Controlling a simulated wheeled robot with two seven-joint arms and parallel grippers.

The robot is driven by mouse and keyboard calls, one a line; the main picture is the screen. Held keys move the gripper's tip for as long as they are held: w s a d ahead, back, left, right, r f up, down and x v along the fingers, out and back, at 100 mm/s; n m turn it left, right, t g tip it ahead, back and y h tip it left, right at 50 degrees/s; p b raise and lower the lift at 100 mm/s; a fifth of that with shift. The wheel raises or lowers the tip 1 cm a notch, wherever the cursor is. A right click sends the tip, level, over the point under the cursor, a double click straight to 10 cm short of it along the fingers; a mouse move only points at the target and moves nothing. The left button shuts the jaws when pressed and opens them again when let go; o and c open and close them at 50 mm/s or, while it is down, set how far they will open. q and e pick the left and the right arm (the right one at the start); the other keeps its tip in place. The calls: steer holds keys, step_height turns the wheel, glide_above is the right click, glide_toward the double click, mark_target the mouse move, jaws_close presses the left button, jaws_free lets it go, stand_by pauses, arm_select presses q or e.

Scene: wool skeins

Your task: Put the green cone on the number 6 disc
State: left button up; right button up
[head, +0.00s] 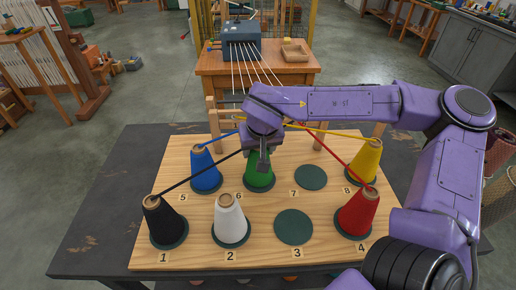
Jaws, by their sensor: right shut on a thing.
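The green cone (259,173) is upright over the number 6 disc (246,187), whose dark edge shows around the cone's foot. I cannot tell whether the cone rests on the disc or hangs just above it. My right gripper (262,160) comes down from above and is shut on the green cone, hiding its top. My left gripper is not in view.
The wooden board (187,240) carries a blue cone (205,170) at 5, yellow (365,161) at 8, black (163,222) at 1, white (230,221) at 2 and red (356,214) at 4. Discs 7 (311,177) and 3 (293,227) are bare. Taut yarns run back from several cones.

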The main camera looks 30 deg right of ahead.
steer(key=shift+s+r, duration=0.15)
steer(key=shift+s, duration=0.05)
steer(key=o, duration=1.5)
steer(key=shift+w+f, duration=0.2)
steer(key=shift+f, duration=0.05)
steer(key=shift+r, duration=0.1)
steer(key=shift+s, duration=0.1)
steer(key=p+v, duration=0.1)
steer(key=v, duration=1.1)
steer(key=shift+r, duration=0.1)
